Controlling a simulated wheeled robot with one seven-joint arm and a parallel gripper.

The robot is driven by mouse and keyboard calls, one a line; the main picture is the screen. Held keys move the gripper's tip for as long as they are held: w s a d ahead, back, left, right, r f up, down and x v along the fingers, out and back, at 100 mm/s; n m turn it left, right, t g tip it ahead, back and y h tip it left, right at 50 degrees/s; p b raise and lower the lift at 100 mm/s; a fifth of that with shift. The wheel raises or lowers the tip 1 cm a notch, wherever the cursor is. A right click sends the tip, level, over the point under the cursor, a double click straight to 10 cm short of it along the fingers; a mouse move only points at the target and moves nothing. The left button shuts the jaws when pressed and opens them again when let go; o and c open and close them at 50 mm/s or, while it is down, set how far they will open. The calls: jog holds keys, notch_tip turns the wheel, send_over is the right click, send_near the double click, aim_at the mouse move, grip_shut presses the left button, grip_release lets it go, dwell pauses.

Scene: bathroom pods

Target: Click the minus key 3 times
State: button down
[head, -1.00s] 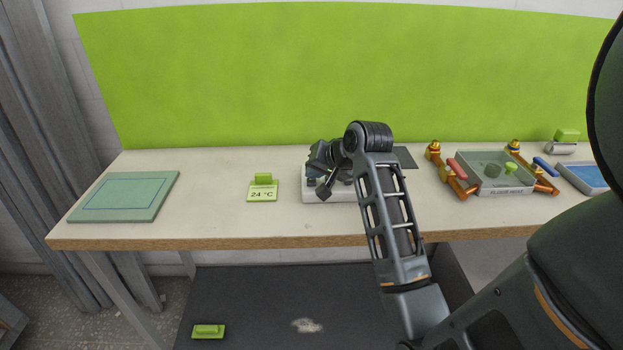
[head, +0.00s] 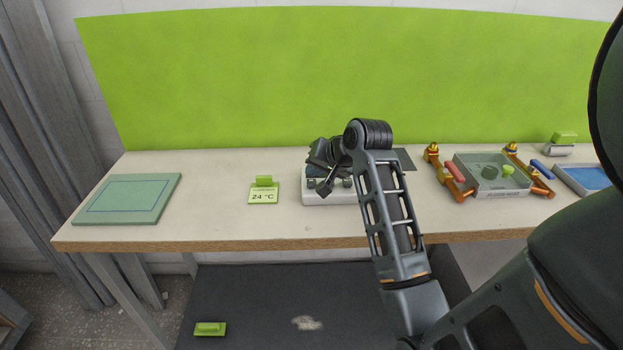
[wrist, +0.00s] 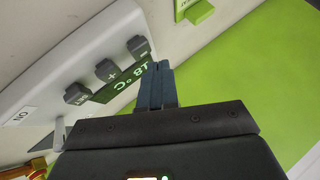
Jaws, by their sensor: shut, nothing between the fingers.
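A white control panel (head: 330,198) stands on the table, partly hidden behind my arm in the head view. In the wrist view the panel (wrist: 60,55) has dark square keys: the minus key (wrist: 138,46), the plus key (wrist: 106,70) and a third key (wrist: 77,93). My gripper (wrist: 158,66) is shut and empty. Its tips appear just beside the minus key in the wrist view; I cannot tell whether they touch it. In the head view my gripper (head: 325,188) is over the panel.
A card reading 24 °C (head: 263,197) with a green block stands left of the panel. A green board (head: 128,200) lies at the far left. At right are a grey tray (head: 492,190) with orange fittings and a blue tray (head: 583,178). A green wall rises behind.

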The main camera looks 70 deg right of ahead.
aim_at(315, 183)
jog(key=shift+r+p, duration=2.2)
jog(key=shift+r, duration=0.3)
